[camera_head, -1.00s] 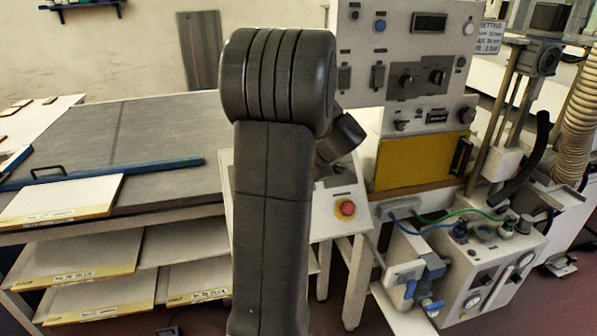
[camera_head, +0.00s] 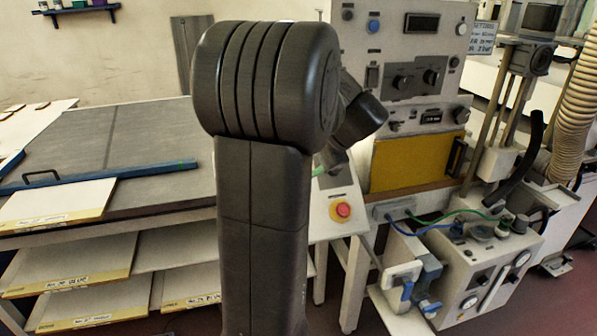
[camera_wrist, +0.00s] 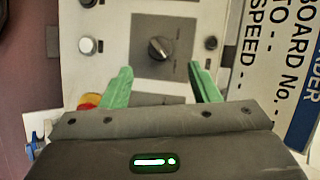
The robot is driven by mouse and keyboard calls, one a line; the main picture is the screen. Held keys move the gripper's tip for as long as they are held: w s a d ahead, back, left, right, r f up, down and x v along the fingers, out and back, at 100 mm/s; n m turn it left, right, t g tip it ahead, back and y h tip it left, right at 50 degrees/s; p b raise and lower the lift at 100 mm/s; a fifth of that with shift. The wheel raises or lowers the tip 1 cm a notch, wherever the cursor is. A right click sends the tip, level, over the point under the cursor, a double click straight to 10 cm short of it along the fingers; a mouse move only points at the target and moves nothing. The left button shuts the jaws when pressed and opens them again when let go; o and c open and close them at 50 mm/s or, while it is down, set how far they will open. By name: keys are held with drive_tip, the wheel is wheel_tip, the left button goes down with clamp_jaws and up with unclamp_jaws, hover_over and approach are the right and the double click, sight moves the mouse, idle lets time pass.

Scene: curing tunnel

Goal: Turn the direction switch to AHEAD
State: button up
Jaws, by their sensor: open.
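In the wrist view, a dark rotary switch (camera_wrist: 160,48) sits on a dark grey square plate (camera_wrist: 150,18) on a light console panel. It looks like the direction switch; its small side labels are too blurred to read, so I cannot tell its setting. My gripper (camera_wrist: 160,78) is open. Its two green fingers stand apart, left and right below the switch in the picture, with nothing between them. In the head view my arm hides most of the sloped console (camera_head: 324,222), and I cannot make out the switch there.
A red emergency button with a yellow collar (camera_head: 343,210) is on the console, close to the left finger in the wrist view (camera_wrist: 90,100). A white button (camera_wrist: 88,45) and a printed sign (camera_wrist: 285,70) flank the plate. An upright control cabinet (camera_head: 385,40) stands behind.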

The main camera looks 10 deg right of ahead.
drive_tip(key=v, duration=0.5)
drive_tip(key=shift+s+d+r, duration=0.2)
drive_tip(key=shift+r, duration=0.05)
drive_tip(key=p+x, duration=0.1)
drive_tip(key=x, duration=1.3)
drive_tip(key=shift+a+r, duration=0.1)
drive_tip(key=shift+a, duration=0.05)
